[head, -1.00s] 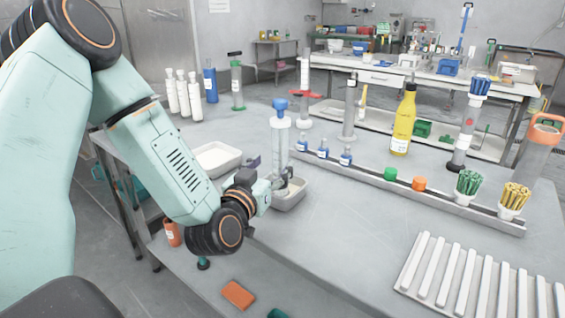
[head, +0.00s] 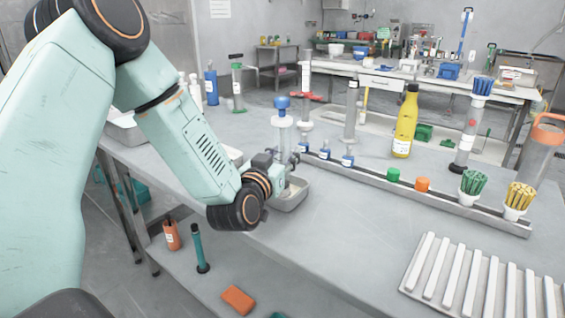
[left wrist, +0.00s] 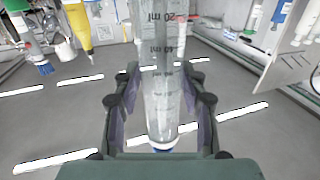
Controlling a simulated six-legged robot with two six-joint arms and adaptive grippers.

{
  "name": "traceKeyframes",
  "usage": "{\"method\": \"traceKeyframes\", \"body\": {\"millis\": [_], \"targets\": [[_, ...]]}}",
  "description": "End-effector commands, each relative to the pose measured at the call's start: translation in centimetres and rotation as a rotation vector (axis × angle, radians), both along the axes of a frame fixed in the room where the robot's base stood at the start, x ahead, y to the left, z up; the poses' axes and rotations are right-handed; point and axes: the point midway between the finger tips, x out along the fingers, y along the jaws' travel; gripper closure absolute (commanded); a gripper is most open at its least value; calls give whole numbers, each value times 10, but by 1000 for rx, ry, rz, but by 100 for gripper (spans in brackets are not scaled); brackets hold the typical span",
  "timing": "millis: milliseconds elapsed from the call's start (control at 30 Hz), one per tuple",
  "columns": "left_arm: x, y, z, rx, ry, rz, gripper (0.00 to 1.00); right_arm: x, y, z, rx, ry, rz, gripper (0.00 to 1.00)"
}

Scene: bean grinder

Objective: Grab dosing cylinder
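The dosing cylinder (head: 283,138) is a clear upright tube with a blue ball-like top and a white collar. It stands near the middle of the table, beside a small grey tray (head: 291,198). My left gripper (head: 290,165) is at its lower part, which the gripper partly hides. In the left wrist view the clear graduated cylinder (left wrist: 162,105) runs between the two fingers of the left gripper (left wrist: 161,72). The fingers are spread, one on each side, with a gap seen near their bases; contact at the tips is unclear. My right gripper is not in view.
A yellow bottle (head: 405,125) stands behind the rail. A white slotted rack (head: 480,275) is front right. The table's front middle is clear.

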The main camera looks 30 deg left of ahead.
Motion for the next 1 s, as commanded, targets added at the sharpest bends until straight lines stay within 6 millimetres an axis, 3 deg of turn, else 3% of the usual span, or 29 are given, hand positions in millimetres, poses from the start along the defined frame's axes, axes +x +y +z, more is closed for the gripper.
{"method": "traceKeyframes", "body": {"millis": [467,767,1000], "targets": [[0,0,-1,-1,2,0,100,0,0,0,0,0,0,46],[0,0,5,-1,0,1,100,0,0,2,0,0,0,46],[0,0,50,-3,-6,2,100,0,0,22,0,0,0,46]]}}
